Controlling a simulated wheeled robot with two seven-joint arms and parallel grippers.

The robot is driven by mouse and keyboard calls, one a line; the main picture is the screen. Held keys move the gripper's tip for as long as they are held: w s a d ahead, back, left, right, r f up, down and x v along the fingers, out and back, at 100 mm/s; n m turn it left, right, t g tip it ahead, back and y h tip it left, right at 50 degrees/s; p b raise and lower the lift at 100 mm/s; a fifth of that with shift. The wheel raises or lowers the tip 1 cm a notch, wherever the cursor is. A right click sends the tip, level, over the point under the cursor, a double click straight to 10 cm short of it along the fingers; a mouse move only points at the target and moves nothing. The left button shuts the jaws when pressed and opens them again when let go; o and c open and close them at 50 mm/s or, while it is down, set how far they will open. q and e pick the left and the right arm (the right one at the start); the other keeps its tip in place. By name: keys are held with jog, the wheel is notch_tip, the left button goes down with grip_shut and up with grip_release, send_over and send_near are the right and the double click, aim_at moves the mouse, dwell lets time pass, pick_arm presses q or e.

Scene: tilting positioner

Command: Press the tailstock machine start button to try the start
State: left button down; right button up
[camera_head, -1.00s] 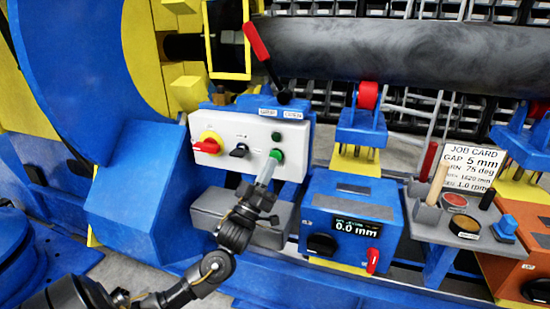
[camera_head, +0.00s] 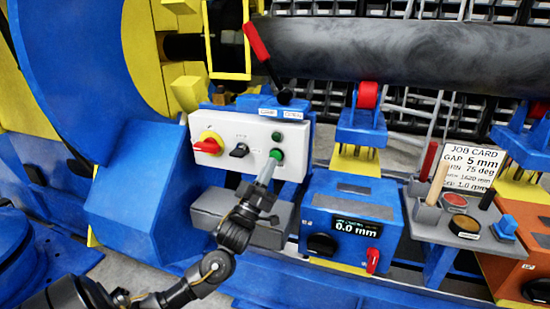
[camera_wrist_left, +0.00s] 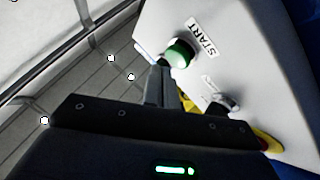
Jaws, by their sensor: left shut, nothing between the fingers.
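The green start button (camera_head: 276,154) sits at the lower right of the white control panel (camera_head: 232,162). In the left wrist view the green button (camera_wrist_left: 181,53) has a START label (camera_wrist_left: 204,40) beside it. My left gripper (camera_head: 268,167) is shut and empty. Its fingertips (camera_wrist_left: 162,66) are at the lower edge of the button; I cannot tell whether they touch it. My right gripper is not in view.
To the right stand a blue box with a 0.0 mm display (camera_head: 363,227) and a job card (camera_head: 472,164).

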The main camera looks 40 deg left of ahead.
pick_arm(q)
jog(key=shift+w, duration=0.15)
jog(key=shift+w+a, duration=0.15)
jog(key=shift+w, duration=0.1)
jog(key=shift+w+a, duration=0.15)
jog(key=shift+w, duration=0.3)
dwell(0.8)
jog(key=shift+s, duration=0.15)
jog(key=shift+s+d+p, duration=0.3)
jog(key=shift+s+p, duration=0.25)
jog(key=shift+s, duration=0.15)
jog(key=s, duration=0.1)
jog(key=s+d+p, duration=0.1)
jog(key=s, duration=0.1)
jog(key=s+p, duration=0.1)
jog(key=shift+s+d, duration=0.3)
jog(key=shift+s, duration=0.05)
